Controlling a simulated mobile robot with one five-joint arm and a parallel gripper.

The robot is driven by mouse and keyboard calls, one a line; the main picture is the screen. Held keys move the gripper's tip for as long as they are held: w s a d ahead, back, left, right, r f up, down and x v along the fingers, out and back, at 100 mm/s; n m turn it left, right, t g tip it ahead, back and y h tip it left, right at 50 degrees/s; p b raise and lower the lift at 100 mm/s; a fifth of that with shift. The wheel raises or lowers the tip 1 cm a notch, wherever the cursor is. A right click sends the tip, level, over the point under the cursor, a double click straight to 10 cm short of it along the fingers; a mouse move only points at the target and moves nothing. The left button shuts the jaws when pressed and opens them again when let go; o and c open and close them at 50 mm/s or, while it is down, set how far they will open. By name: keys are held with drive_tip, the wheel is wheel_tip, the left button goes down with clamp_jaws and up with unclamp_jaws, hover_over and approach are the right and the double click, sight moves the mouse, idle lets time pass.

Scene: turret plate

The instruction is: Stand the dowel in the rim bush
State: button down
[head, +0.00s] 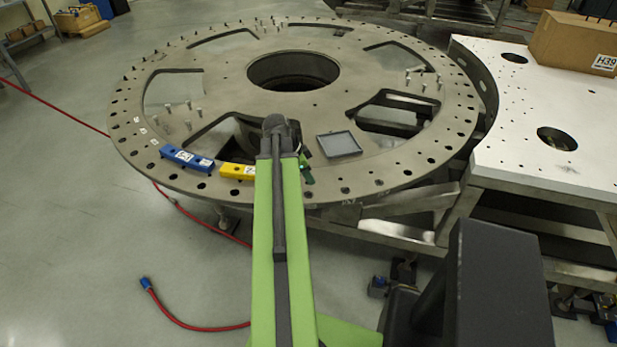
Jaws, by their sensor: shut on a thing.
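My gripper (281,138) is at the far end of my green arm, over the near part of the round turret plate (225,85). My own arm and wrist hide most of its fingers. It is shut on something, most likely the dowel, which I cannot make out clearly. A small dark green piece (307,172) shows just right of the wrist; I cannot tell what it is. The plate's rim has many holes, several of them dark and open. I cannot tell which one is the rim bush; the rim behind my arm is hidden.
A blue labelled block (187,158) and a yellow block (238,171) sit on the near rim, left of my arm. A grey square tray (339,145) lies right of the wrist. Several upright pins stand on the plate. A white table (545,120) with a cardboard box (575,45) is at right.

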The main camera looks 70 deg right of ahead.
sight(312, 196)
drive_tip(key=shift+f+b, duration=3.05)
drive_tip(key=shift+f, duration=0.2)
drive_tip(key=shift+a, duration=0.15)
drive_tip(key=shift+a+f, duration=0.1)
drive_tip(key=shift+a, duration=0.05)
drive_tip(key=c, duration=1.4)
unclamp_jaws()
drive_tip(key=shift+s, duration=0.1)
drive_tip(key=shift+o, duration=0.3)
drive_tip(key=p+v, duration=1.5)
drive_tip(key=v, duration=0.1)
drive_tip(key=shift+r, duration=0.5)
drive_tip(key=shift+w+a+r+p, duration=0.1)
drive_tip(key=shift+w+r+p, duration=0.1)
drive_tip(key=shift+r+p, duration=0.35)
drive_tip(key=shift+f, duration=0.15)
